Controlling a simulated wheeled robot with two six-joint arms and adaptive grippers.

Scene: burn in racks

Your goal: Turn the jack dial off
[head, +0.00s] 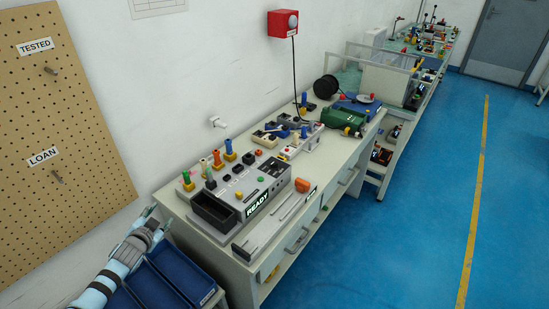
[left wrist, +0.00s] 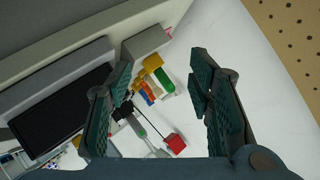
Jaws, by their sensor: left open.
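A grey console (head: 262,192) with a lit READY display (head: 257,204) stands on the near end of the workbench. Its top bears small dark controls and a green button (head: 261,180); an orange knob-like part (head: 302,185) sits to its right. I cannot tell which part is the jack dial or how it is set. My left gripper (head: 157,219) is left of the console and apart from it, above the blue bins. In the left wrist view my left gripper (left wrist: 162,82) is open, with nothing between its fingers. My right gripper is not in view.
Several coloured-handled pieces (head: 229,151) stand behind the console, and an open black tray (head: 213,212) is at its left. Blue bins (head: 183,266) lie below. A red wall box (head: 283,23) hangs above with a cord. The blue floor (head: 420,190) at right is clear.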

